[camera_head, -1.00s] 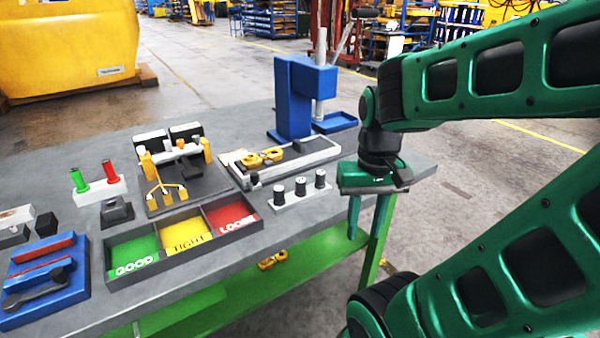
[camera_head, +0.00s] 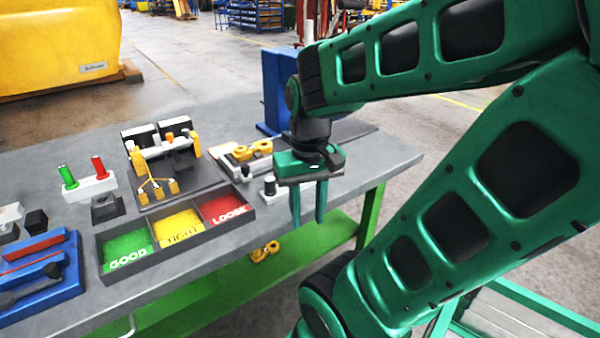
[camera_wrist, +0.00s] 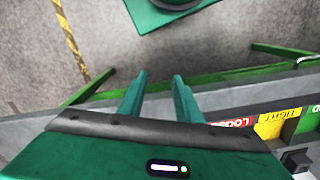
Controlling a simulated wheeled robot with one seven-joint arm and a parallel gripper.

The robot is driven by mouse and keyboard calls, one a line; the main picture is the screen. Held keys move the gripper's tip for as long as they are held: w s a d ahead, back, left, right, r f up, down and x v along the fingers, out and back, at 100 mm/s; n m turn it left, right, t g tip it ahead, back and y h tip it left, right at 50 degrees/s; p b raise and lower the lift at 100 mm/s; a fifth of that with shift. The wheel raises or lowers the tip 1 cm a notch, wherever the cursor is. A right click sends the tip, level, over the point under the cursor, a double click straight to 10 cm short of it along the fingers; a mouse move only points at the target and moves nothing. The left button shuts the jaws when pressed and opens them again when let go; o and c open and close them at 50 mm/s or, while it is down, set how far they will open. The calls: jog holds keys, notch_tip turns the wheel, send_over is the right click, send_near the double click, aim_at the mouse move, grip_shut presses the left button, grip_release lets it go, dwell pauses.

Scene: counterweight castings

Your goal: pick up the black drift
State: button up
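My gripper (camera_head: 308,222) points down over the front edge of the bench (camera_head: 395,165), right of the red bin. Its two fingers are apart with nothing between them; they also show in the wrist view (camera_wrist: 159,78), above the floor and bench edge. A short black cylinder (camera_head: 270,185) stands in a pale rack (camera_head: 265,195) just left of my gripper, which hides the rack's other black cylinders. I cannot tell for certain whether one of these is the black drift. A long dark tool (camera_head: 30,285) lies on the blue tray (camera_head: 60,292) at far left.
A three-part bin holds green (camera_head: 127,248), yellow (camera_head: 180,226) and red (camera_head: 222,206) compartments. Behind stand a fixture with orange clamps (camera_head: 165,160), yellow castings (camera_head: 248,150) and a blue press (camera_head: 272,90). Green and red handled gauges (camera_head: 98,167) stand at left.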

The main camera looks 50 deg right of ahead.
jog(key=shift+o, duration=1.9)
jog(key=shift+s+d+r+m, duration=0.15)
jog(key=shift+s+r+m, duration=0.1)
jog(key=shift+r, duration=0.1)
jog(key=shift+s+d+r+m, duration=0.1)
jog(key=shift+r+m, duration=0.15)
jog(key=shift+r, duration=0.1)
jog(key=w+d+r+m, duration=0.2)
jog(key=w+d+m, duration=0.2)
jog(key=d+m, duration=0.1)
jog(key=w+d+r+m, duration=0.3)
jog(key=w+d+m, duration=0.1)
jog(key=d+m, duration=0.1)
jog(key=w+d+r+m, duration=0.2)
jog(key=w+d+m, duration=0.2)
jog(key=m, duration=0.3)
jog(key=shift+w+d+r+m, duration=0.3)
jog(key=shift+w+d+r, duration=0.1)
jog(key=shift+d, duration=0.25)
notch_tip(320, 180, down, 5)
jog(key=shift+f, duration=0.2)
jog(key=shift+w+d+f, duration=0.15)
jog(key=shift+d+f, duration=0.05)
jog(key=shift+f, duration=1.1)
jog(key=shift+w+d+f, duration=0.1)
jog(key=shift+d+f, duration=0.05)
jog(key=shift+f, duration=1.15)
jog(key=shift+c, duration=0.3)
jog(key=c, duration=1.1)
